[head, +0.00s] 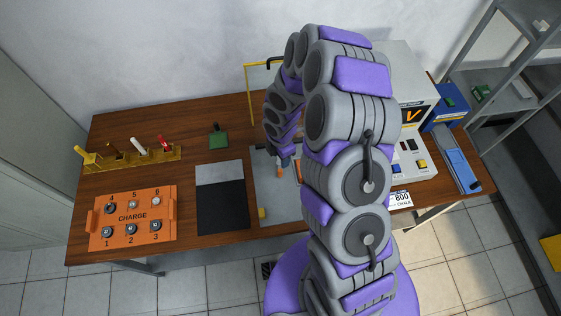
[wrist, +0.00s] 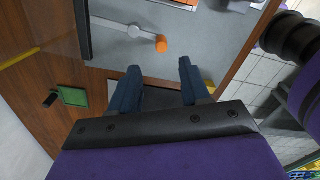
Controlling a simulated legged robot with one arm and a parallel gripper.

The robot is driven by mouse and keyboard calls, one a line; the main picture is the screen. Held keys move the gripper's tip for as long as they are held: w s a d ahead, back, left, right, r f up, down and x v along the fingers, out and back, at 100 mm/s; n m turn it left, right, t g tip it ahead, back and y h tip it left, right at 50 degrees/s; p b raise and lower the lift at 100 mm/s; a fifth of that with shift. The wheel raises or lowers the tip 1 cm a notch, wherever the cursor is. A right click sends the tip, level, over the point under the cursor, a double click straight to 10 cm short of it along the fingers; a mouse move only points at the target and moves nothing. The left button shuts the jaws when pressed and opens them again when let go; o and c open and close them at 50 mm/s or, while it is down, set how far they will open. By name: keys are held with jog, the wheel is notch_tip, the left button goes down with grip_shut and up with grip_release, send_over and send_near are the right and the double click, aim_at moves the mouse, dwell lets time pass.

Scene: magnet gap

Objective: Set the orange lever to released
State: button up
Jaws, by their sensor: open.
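The orange lever (wrist: 162,44) shows in the wrist view as a pale grey bar with an orange knob at its right end. It lies over a grey plate (wrist: 205,45). My gripper (wrist: 158,75) is open, with its two dark blue fingers apart and nothing between them. The knob appears just beyond the fingertips, roughly centred between them; I see no contact. In the head view my gripper (head: 284,161) is small and partly hidden by my arm, with an orange spot (head: 281,172) beside it that looks like the knob. I see no label for the lever's positions.
On the wooden table (head: 235,230) stand an orange CHARGE box (head: 132,218), a yellow rack (head: 130,159) of tools, a dark mat (head: 222,207) and a green block (head: 218,138). A grey instrument (head: 408,85) stands right, partly behind my arm. A yellow frame (head: 248,92) rises behind.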

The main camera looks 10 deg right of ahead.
notch_tip(320, 180, up, 7)
dwell(0.3)
jog(key=shift+f, duration=0.1)
dwell(0.4)
jog(key=s+d+r+m+b, duration=0.2)
jog(key=s+r+m+b, duration=0.1)
jog(key=s+r+m, duration=0.35)
jog(key=s+d+r+m+b, duration=0.3)
jog(key=s+r+m, duration=0.2)
jog(key=s, duration=0.2)
jog(key=s+r+m+g+b, duration=0.1)
jog(key=s+r+m+b, duration=0.2)
jog(key=s+m, duration=0.8)
jog(key=s+b, duration=0.1)
jog(key=s, duration=0.4)
jog(key=shift+s+g, duration=0.25)
jog(key=shift+g, duration=0.15)
